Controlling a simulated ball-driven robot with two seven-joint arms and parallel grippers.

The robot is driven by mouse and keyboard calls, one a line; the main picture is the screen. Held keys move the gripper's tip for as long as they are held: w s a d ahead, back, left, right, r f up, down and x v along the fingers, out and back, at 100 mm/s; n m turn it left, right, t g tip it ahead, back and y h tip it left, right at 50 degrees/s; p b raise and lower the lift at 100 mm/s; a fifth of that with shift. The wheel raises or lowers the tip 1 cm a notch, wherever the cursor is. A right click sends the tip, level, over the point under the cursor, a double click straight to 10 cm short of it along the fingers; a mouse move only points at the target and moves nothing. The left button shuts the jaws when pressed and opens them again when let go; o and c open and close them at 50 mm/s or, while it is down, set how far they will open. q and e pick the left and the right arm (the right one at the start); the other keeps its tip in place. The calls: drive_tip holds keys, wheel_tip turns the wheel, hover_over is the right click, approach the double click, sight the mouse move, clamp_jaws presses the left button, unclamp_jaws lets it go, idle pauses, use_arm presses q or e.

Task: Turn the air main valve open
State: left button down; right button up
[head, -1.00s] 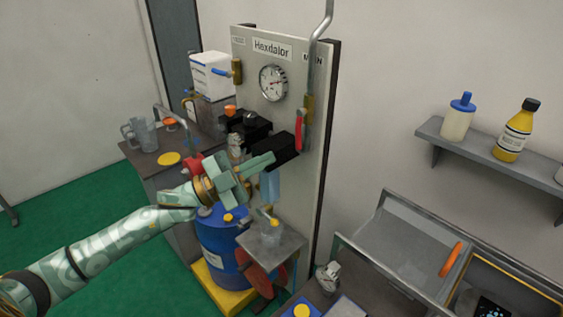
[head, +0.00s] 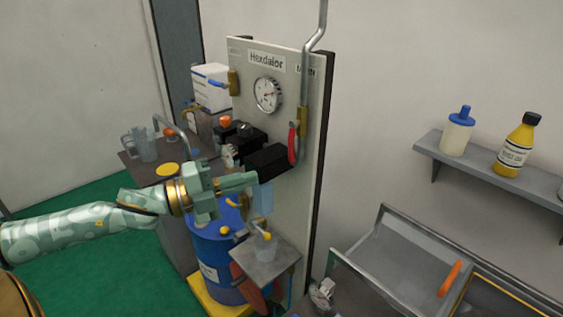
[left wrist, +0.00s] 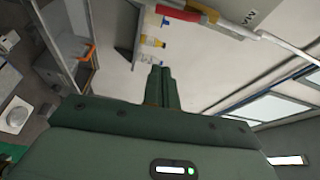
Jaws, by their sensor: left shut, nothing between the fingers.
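The air main valve is the red lever (head: 293,143) on a brass body (head: 303,122) in the pipe at the right side of the panel, by the partly readable "MAIN" label. The lever hangs about upright, along the pipe. In the left wrist view the red lever (left wrist: 181,13) lies at the top, beyond the fingertips. My left gripper (head: 255,179) is shut and empty, below and left of the lever and apart from it. My right gripper is not in view.
A black block (head: 268,160) sticks out just left of the lever. A blue drum (head: 215,255) and small shelf (head: 268,262) stand below. A wall shelf (head: 490,178) with bottles is at right.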

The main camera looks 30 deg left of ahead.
sight(292, 154)
use_arm(q)
drive_tip(key=w+d+p, duration=0.2)
drive_tip(key=w+d, duration=0.1)
drive_tip(key=w, duration=0.7)
drive_tip(key=shift+d, duration=0.1)
drive_tip(key=shift+p, duration=0.3)
drive_tip(key=shift+w+a+m+p, duration=0.3)
drive_tip(key=shift+w+a+m, duration=0.05)
drive_tip(key=shift+a+m, duration=0.25)
